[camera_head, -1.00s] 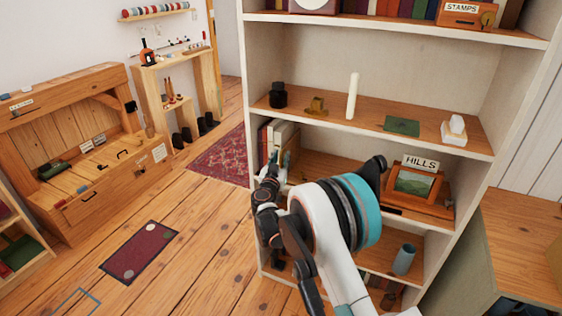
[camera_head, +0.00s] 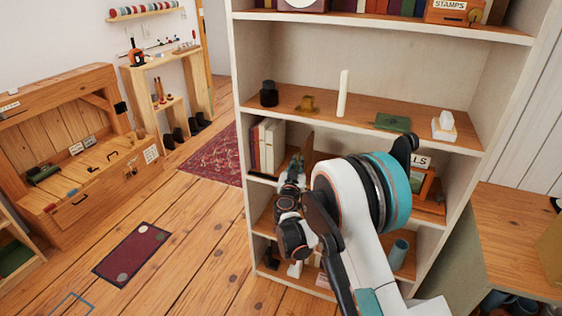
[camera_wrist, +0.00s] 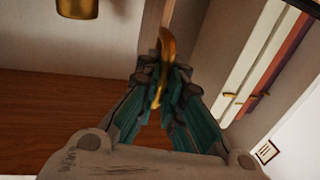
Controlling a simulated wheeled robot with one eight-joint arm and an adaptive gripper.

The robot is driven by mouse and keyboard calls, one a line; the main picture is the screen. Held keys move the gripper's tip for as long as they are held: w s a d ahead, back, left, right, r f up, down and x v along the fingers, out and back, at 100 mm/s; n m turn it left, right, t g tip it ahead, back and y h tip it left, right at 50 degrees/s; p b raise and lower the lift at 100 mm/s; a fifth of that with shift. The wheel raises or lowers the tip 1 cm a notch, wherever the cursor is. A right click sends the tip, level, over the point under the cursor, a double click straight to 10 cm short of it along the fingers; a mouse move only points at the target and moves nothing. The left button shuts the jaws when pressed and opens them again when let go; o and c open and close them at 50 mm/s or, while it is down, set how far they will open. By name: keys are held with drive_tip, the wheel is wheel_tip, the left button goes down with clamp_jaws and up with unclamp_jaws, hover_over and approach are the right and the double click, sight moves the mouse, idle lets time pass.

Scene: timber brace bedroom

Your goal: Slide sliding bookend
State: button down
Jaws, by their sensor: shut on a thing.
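The wooden sliding bookend (camera_head: 307,142) stands upright on the middle shelf, to the right of a short row of books (camera_head: 266,145). My gripper (camera_head: 295,163) is at the front of that shelf, just below the bookend. In the wrist view my gripper (camera_wrist: 162,85) is shut on a curved brass handle (camera_wrist: 167,45), in front of a wooden upright edge that appears to be the bookend's. The books (camera_wrist: 250,60) are to the right in that view. My arm hides part of the shelf and the bookend's lower part.
The white bookcase's upper shelf (camera_head: 365,108) holds a candle (camera_head: 343,93), a black jar (camera_head: 268,95), a green item (camera_head: 393,122) and a white block. A partly hidden framed stand (camera_head: 420,178) is right of my arm. Another brass object (camera_wrist: 76,8) shows in the wrist view.

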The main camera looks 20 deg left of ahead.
drive_tip(key=d, duration=0.8)
drive_tip(key=shift+s+d+r, duration=0.1)
drive_tip(key=shift+s, duration=0.25)
drive_tip(key=c, duration=1.7)
unclamp_jaws()
drive_tip(key=s, duration=0.7)
drive_tip(key=shift+s+d, duration=0.25)
drive_tip(key=shift+d, duration=0.15)
